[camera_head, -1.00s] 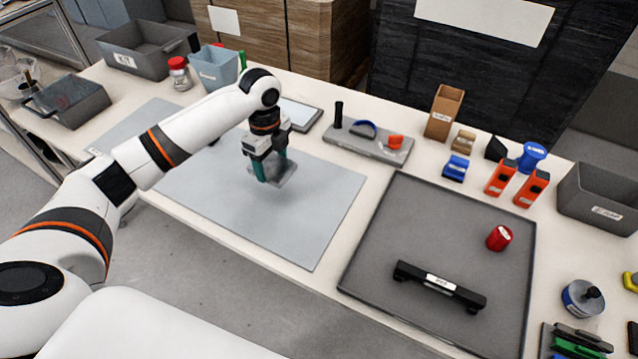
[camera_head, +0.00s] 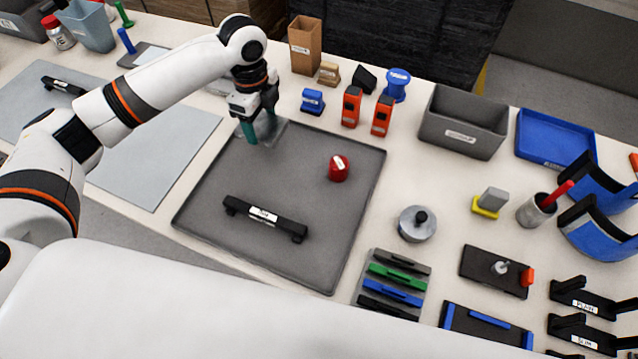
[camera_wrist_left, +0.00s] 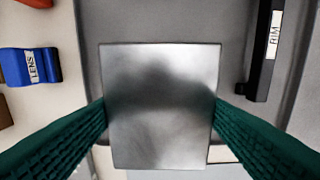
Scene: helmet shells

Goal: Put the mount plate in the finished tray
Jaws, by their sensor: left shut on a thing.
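The mount plate is a square, shiny metal sheet (camera_wrist_left: 160,125) between the green fingers of my left gripper (camera_wrist_left: 160,112) in the left wrist view. In the head view my left gripper (camera_head: 259,122) is shut on the plate (camera_head: 272,129), above the far left corner of a large dark grey tray (camera_head: 225,180), which I take for the finished tray. I cannot tell whether the plate touches the tray. A black bar (camera_head: 287,227) labelled RIM and a red cylinder (camera_head: 339,168) lie in the tray. My right gripper is out of view.
Orange blocks (camera_head: 351,107) and a blue block (camera_head: 313,101) stand behind the tray, beside a grey bin (camera_head: 465,123). A holder with coloured strips (camera_head: 397,284) and a round grey pot (camera_head: 417,224) are to the right. A pale mat (camera_head: 160,150) lies left. The tray's middle is bare.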

